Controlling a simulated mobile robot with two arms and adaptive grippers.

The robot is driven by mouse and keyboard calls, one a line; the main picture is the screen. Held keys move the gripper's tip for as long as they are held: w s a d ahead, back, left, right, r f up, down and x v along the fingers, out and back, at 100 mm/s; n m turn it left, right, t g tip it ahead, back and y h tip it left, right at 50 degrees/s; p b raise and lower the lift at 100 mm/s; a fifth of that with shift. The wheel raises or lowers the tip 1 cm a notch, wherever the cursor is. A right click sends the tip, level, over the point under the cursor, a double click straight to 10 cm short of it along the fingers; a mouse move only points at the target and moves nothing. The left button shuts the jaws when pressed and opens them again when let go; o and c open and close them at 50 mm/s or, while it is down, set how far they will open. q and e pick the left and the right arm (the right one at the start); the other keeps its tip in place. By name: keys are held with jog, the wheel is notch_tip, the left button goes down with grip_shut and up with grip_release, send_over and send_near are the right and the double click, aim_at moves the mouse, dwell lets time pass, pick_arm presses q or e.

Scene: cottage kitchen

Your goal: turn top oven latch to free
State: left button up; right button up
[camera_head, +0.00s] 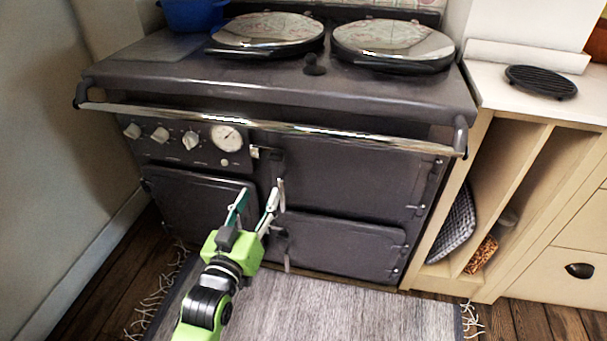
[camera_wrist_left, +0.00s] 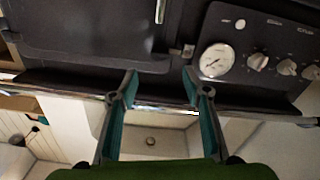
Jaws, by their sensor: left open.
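The dark range cooker (camera_head: 300,100) has a top oven door (camera_head: 350,175) on its right side. The top oven latch (camera_head: 281,194) is a thin silver handle, roughly upright, at that door's left edge. Part of a silver handle, likely this latch (camera_wrist_left: 160,12), shows at the top edge of the upside-down left wrist view. My left gripper (camera_head: 256,198) is open and empty in front of the cooker. Its right finger overlaps the latch closely in the head view; I cannot tell whether they touch. Its fingers (camera_wrist_left: 160,76) also show apart in the left wrist view. My right gripper is out of view.
A chrome rail (camera_head: 300,131) runs across the cooker front above the doors. Knobs (camera_head: 160,134) and a round gauge (camera_head: 226,138) sit at upper left. A lower right door (camera_head: 340,246) and left door (camera_head: 200,205) are closed. A grey rug (camera_head: 330,308) lies in front.

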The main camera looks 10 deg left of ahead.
aim_at(275, 162)
pick_arm(q)
jog(key=w+b, duration=0.2)
jog(key=w, duration=1)
jog(key=shift+w+d, duration=0.1)
jog(key=shift+d, duration=0.05)
jog(key=shift+w+r, duration=0.1)
jog(key=shift+w, duration=0.7)
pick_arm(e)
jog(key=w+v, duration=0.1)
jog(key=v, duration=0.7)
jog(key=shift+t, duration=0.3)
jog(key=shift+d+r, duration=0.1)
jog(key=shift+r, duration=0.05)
pick_arm(q)
grip_shut()
